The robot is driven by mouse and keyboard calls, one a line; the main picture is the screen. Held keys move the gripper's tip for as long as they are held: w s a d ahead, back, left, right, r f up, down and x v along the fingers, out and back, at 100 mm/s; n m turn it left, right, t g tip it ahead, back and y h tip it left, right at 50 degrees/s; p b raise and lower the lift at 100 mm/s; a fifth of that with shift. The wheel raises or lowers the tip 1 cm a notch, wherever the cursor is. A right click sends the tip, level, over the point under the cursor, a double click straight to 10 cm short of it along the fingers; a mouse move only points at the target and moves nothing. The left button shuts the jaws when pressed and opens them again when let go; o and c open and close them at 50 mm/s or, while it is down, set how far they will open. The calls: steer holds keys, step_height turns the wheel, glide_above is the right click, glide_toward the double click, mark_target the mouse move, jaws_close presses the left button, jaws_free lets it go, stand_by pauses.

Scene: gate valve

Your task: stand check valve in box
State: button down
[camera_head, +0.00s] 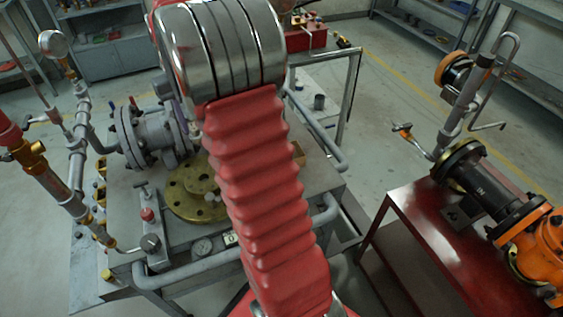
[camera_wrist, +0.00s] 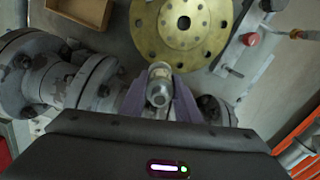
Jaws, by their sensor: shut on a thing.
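The check valve (camera_wrist: 159,84), a small silver-grey metal fitting with a rounded end, sits between the purple fingers of my gripper (camera_wrist: 160,93) in the wrist view. My gripper is shut on it. Its lower part is hidden by the gripper body. The box (camera_wrist: 103,18), an open brown tray, lies at the upper left of the wrist view, apart from the valve and cut off by the frame edge. In the head view a small brown part of the box (camera_head: 299,152) shows beside my red arm.
A brass flange disc (camera_wrist: 181,52) lies on the grey bench (camera_head: 120,203). A grey flanged valve body (camera_wrist: 58,80) and pipes stand at the left of the wrist view. A red-knobbed fitting (camera_wrist: 250,40) stands at right. A red table (camera_head: 415,215) stands apart.

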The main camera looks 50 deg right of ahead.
steer(key=s+d+f+n, duration=0.2)
steer(key=s+d+n, duration=0.2)
steer(key=s+d, duration=0.4)
steer(key=s+d+f+n, duration=0.2)
steer(key=s+d+n, duration=0.2)
steer(key=s+d, duration=0.5)
steer(key=shift+d+f, duration=0.4)
steer(key=shift+d, duration=0.4)
steer(key=shift+s+f, duration=0.1)
step_height(320, 180, down, 6)
steer(key=shift+f, duration=0.1)
steer(key=shift+f, duration=1.85)
